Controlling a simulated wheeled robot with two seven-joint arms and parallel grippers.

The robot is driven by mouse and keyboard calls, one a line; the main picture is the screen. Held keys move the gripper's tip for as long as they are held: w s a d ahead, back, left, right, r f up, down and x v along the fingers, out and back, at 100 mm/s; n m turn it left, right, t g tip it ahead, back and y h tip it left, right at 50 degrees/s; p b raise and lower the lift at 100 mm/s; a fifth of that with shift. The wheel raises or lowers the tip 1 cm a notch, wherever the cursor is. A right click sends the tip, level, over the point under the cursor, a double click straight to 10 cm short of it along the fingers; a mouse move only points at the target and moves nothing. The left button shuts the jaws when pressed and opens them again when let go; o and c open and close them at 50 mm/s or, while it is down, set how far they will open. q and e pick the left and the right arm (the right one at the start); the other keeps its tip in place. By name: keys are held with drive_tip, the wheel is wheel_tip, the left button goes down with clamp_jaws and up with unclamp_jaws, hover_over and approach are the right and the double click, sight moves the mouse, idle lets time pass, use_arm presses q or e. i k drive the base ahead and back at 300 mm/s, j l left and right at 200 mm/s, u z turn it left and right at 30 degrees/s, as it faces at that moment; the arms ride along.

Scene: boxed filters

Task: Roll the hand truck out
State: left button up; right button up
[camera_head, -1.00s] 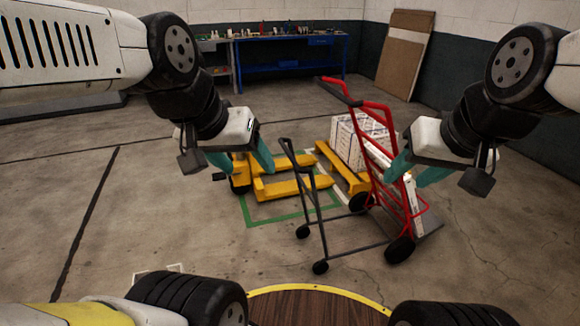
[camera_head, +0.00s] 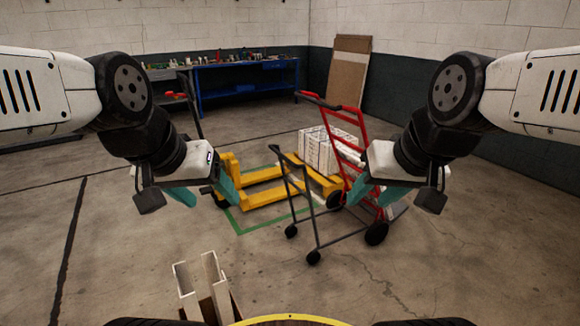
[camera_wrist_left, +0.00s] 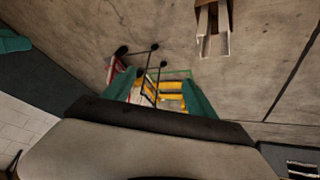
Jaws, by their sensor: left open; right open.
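The red hand truck (camera_head: 357,124) stands tilted on the concrete floor, right of centre in the head view, with a dark wheeled support frame (camera_head: 318,243) reaching out toward me. My right gripper (camera_head: 368,194) is open; its teal fingers overlap the hand truck's lower part in the picture, and I cannot tell any contact. My left gripper (camera_head: 207,194) is open and empty, left of the hand truck and in front of the yellow pallet jack.
A yellow pallet jack (camera_head: 262,196) stands inside a green floor outline (camera_head: 270,226). A white boxed stack (camera_head: 318,152) is behind the hand truck. A blue workbench (camera_head: 245,83) lines the back wall.

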sight(375, 234)
drive_tip(key=i+l+z, duration=0.45)
drive_tip(key=l, duration=0.25)
drive_tip(key=i+l+z, duration=0.4)
drive_tip(key=i+l+u, duration=0.1)
drive_tip(key=i+u, duration=0.2)
drive_tip(key=i, duration=0.15)
drive_tip(key=i+l+u, duration=0.2)
drive_tip(key=i+u, duration=0.15)
drive_tip(key=i+j+u, duration=0.1)
drive_tip(key=i+u, duration=0.5)
drive_tip(key=u, duration=0.15)
drive_tip(key=i+u, duration=0.35)
drive_tip(key=i+j+u, duration=0.1)
drive_tip(key=i, duration=0.5)
